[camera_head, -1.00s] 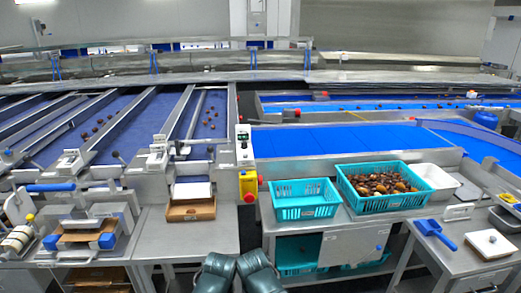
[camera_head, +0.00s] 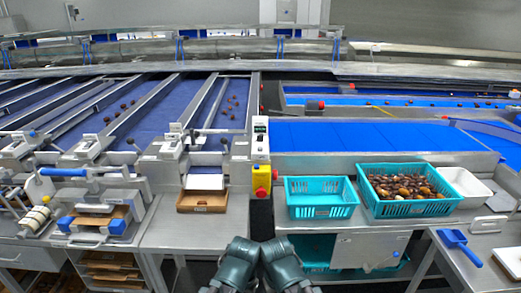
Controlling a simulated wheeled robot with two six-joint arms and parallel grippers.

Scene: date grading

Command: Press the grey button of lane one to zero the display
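A narrow white control box (camera_head: 260,140) stands upright at the right end of the lanes, near the middle of the picture. It has a small dark display (camera_head: 260,127) near its top and small marks below it. The grey button of lane one cannot be made out at this size, and the display reading is not legible. Two dark teal parts of my arms show at the bottom centre, well below and in front of the box. No gripper fingers can be seen on them.
Under the control box is a yellow box (camera_head: 262,175) with a red knob (camera_head: 262,193). A cardboard tray (camera_head: 202,207) sits left of it. An empty teal basket (camera_head: 320,212) and a date-filled teal basket (camera_head: 410,210) stand right. A blue scoop (camera_head: 459,245) lies farther right.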

